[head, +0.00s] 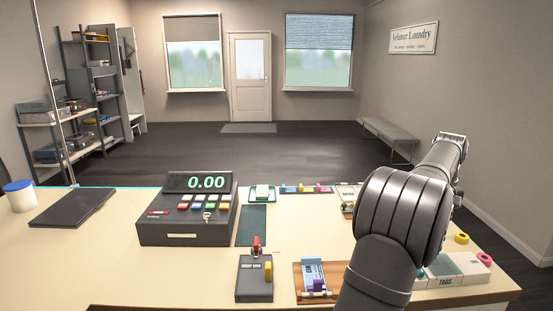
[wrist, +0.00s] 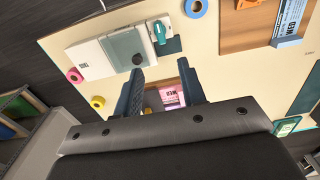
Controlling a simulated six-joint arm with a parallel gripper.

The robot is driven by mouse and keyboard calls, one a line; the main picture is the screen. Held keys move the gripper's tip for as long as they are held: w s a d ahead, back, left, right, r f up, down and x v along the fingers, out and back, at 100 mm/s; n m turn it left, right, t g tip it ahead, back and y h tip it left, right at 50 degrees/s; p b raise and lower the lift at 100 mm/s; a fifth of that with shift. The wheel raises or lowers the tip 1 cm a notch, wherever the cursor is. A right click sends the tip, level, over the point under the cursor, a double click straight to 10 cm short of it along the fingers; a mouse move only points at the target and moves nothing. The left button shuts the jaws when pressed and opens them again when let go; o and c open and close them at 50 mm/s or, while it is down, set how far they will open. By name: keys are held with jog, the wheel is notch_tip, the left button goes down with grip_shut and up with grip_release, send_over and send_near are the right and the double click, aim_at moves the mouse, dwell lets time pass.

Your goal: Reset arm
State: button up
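My arm rises at the right of the head view, over the counter (head: 100,240). My gripper is hidden there behind its thick grey links. In the wrist view my gripper (wrist: 160,68) shows two dark fingers set well apart. It is open, with nothing held between the fingers. A pink tag (wrist: 172,97) in a brown tray shows beyond and between the fingers, apart from them.
A cash register (head: 186,226) reading 0.00 stands left of centre. A TAGS box (head: 450,270) and tape rolls (head: 461,238) lie right. The counter's left front is clear.

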notch_tip(320, 180, down, 14)
dwell(0.4)
jog(key=shift+r, duration=0.1)
